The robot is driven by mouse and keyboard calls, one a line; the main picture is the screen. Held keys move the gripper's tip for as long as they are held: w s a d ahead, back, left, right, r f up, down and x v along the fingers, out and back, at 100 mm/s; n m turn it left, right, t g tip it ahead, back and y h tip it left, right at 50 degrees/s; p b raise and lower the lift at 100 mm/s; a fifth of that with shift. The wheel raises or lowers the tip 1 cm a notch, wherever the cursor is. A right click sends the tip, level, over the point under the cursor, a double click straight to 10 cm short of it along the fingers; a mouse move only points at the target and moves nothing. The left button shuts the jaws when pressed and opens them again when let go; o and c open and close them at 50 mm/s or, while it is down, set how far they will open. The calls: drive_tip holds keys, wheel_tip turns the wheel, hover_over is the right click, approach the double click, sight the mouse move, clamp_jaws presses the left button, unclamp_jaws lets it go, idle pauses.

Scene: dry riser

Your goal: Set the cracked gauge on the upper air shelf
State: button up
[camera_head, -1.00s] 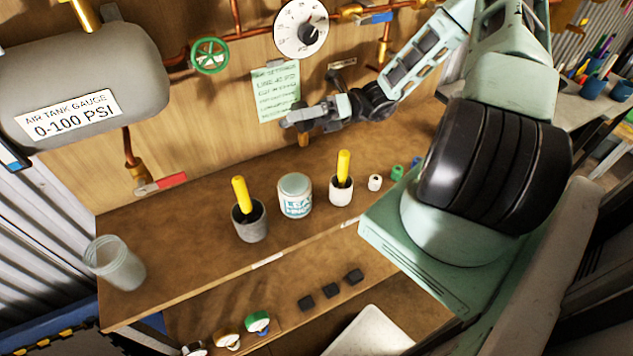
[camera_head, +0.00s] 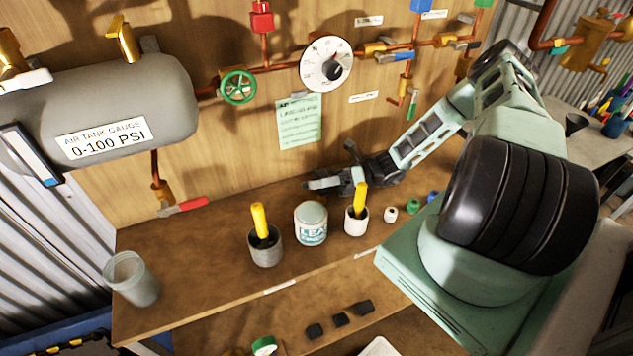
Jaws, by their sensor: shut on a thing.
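My gripper (camera_head: 318,184) is low over the back of the upper wooden shelf (camera_head: 205,262), behind the jar and the white cup, close to the back board. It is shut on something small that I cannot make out. A small green-rimmed round piece, possibly a gauge (camera_head: 265,345), shows at the bottom edge on the lower level, partly cut off. A large white dial (camera_head: 316,68) is on the pipes of the back board. I cannot see a crack on any gauge.
On the upper shelf stand a grey cup (camera_head: 266,254) and a white cup (camera_head: 355,224) with yellow-handled tools, a labelled jar (camera_head: 311,229), an empty clear cup (camera_head: 136,287) and small coloured pieces. Black blocks (camera_head: 340,320) lie below. The shelf's left part is mostly free.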

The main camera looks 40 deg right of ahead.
drive_tip(key=shift+f, duration=0.1)
drive_tip(key=shift+f, duration=0.15)
drive_tip(key=o, duration=1.1)
